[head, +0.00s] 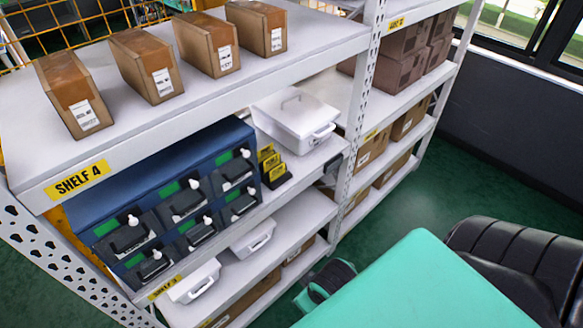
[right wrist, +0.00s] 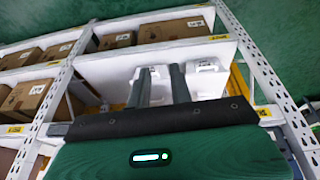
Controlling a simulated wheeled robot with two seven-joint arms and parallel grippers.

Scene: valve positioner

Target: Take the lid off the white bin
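A white bin (head: 299,130) with a white lid (head: 295,107) stands on the middle shelf in the head view, right of the blue drawer cabinet. Two more white bins (head: 252,238) (head: 194,282) stand on the shelf below. My right gripper (right wrist: 161,72) shows in the right wrist view with its two fingers apart and nothing visible between them. White bins (right wrist: 207,75) show behind the fingers; I cannot tell which ones they are. My left gripper is not in view.
The blue drawer cabinet (head: 170,160) has several dark drawers with white-topped knobs. A shelf post (head: 350,165) rises right of the bin. Cardboard boxes (head: 205,45) line the top shelf above.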

